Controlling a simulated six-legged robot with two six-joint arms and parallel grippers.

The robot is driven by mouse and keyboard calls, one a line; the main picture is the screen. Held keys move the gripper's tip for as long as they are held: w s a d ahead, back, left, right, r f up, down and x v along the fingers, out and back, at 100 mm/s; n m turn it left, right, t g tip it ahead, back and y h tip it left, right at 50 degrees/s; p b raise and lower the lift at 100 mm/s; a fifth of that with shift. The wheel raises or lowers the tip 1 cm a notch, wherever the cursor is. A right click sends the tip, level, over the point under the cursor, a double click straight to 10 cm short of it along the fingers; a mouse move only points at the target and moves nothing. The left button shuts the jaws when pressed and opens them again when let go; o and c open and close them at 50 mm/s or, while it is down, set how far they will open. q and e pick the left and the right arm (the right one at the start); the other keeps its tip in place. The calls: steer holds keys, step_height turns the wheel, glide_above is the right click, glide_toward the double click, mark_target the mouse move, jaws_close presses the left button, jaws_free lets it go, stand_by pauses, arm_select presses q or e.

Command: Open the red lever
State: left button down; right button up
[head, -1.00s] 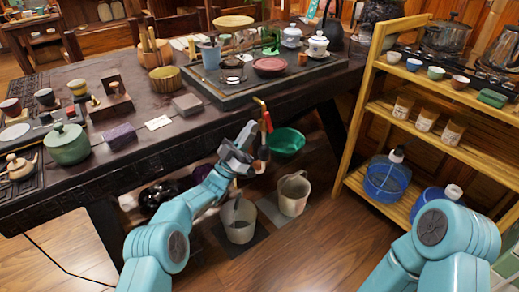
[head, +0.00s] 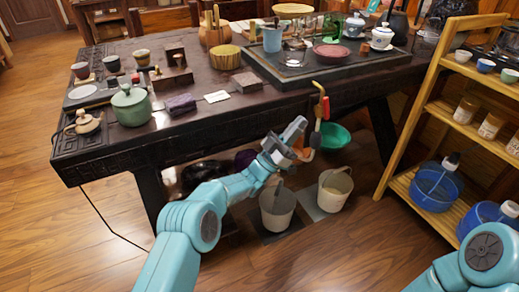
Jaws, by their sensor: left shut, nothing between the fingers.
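The red lever (head: 326,107) sits on a brass tap with a thin curved pipe at the front edge of the dark tea table. My left gripper (head: 303,143) is just left of and below the lever, near the tap's lower part. Its fingers look closed, with nothing visible between them, and the lever is apart from them. Whether the gripper touches the tap's lower body cannot be told. My right arm shows at the bottom right corner, but its gripper is out of the picture.
Under the tap are a green basin (head: 333,136) and two pale buckets, one left (head: 277,211) and one right (head: 334,190). The dark table (head: 120,158) carries a green pot (head: 131,106) and tea ware. A wooden shelf (head: 417,112) stands right. Floor in front is clear.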

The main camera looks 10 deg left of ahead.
arm_select(q)
steer(key=s+a+f+p, duration=0.2)
steer(key=s+a, duration=0.3)
steer(key=a, duration=0.3)
steer(key=shift+s+f+p, duration=0.25)
steer(key=shift+s+p, duration=0.15)
steer(key=shift+p, duration=0.15)
arm_select(e)
steer(key=shift+s+a+r, duration=0.25)
steer(key=shift+r, duration=0.45)
steer(key=shift+s+a+r, duration=0.2)
steer(key=shift+r, duration=0.45)
